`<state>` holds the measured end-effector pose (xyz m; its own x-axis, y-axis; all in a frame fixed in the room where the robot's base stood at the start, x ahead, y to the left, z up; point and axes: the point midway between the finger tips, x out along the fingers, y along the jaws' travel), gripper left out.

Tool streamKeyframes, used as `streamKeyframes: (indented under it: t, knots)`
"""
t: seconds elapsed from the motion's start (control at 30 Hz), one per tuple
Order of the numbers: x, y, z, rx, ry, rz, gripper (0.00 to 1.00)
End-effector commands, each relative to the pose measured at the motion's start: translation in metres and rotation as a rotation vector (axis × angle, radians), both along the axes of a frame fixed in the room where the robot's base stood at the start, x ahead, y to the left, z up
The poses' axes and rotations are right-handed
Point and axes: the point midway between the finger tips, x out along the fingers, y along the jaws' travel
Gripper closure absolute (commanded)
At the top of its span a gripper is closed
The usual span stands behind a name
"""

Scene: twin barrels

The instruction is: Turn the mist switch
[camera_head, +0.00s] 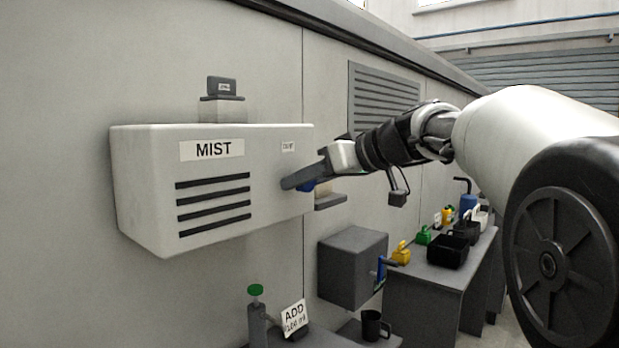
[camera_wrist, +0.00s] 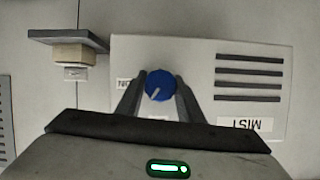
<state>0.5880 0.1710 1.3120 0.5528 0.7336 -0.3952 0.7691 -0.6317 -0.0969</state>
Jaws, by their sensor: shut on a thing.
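The mist box (camera_head: 150,190) is a pale wall box with a MIST label and several dark slots. It also shows upside down in the wrist view (camera_wrist: 200,55). The mist switch is a round blue knob (camera_wrist: 159,85) with a pale pointer line, on the box's front face near a small label. In the head view only a bit of blue (camera_head: 307,186) shows behind my fingers. My gripper (camera_wrist: 158,92) has one finger on each side of the knob and is shut on it. The fingers also show at the box's right end in the head view (camera_head: 298,182).
A small dark device (camera_head: 222,87) sits on top of the box, and a small shelf (camera_head: 331,201) is on the wall just right of it. Below are a dark grey box (camera_head: 352,268), a green-topped bottle (camera_head: 256,318) and a dark mug (camera_head: 374,326). A bench (camera_head: 440,290) with several items stands further right.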

Motion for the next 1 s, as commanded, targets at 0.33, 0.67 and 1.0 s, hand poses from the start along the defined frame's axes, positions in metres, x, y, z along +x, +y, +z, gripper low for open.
streamKeyframes:
  t: [0.33, 0.67, 1.0]
  knots:
    - [0.0019, -0.0027, 0.0015, 0.204, 0.262, -0.005, 0.88]
    - [0.0021, -0.0027, 0.0007, 0.394, 0.506, -0.005, 0.88]
    - [0.0018, -0.0022, -0.0002, 0.548, 0.701, -0.003, 0.88]
